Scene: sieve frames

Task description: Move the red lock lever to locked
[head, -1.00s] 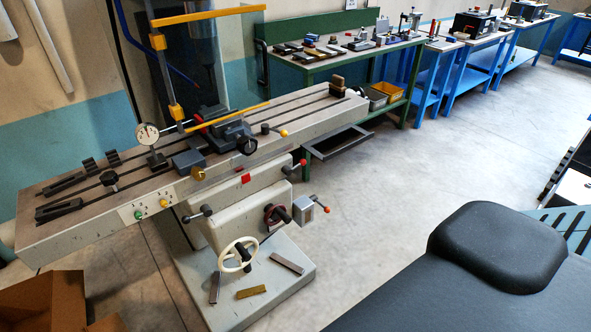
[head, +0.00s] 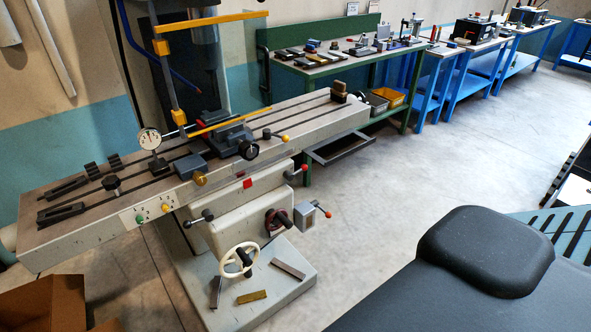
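A milling machine (head: 62,240) stands left of centre in the head view. A short lever with a red knob (head: 304,168) sticks out at the right end of its saddle, under the long table. A second red-knobbed lever (head: 326,213) sits on a small grey box lower right. Another small lever (head: 199,218) shows at the saddle's left. I cannot tell for sure which is the lock lever, nor its locked position. Neither of my grippers is in view.
A white handwheel (head: 225,264) and dark red crank (head: 277,220) stick out at the front. Loose bars (head: 252,297) lie on the base. A cardboard box (head: 50,302) is lower left. Workbenches (head: 290,69) stand behind. The floor (head: 400,155) right of the machine is clear.

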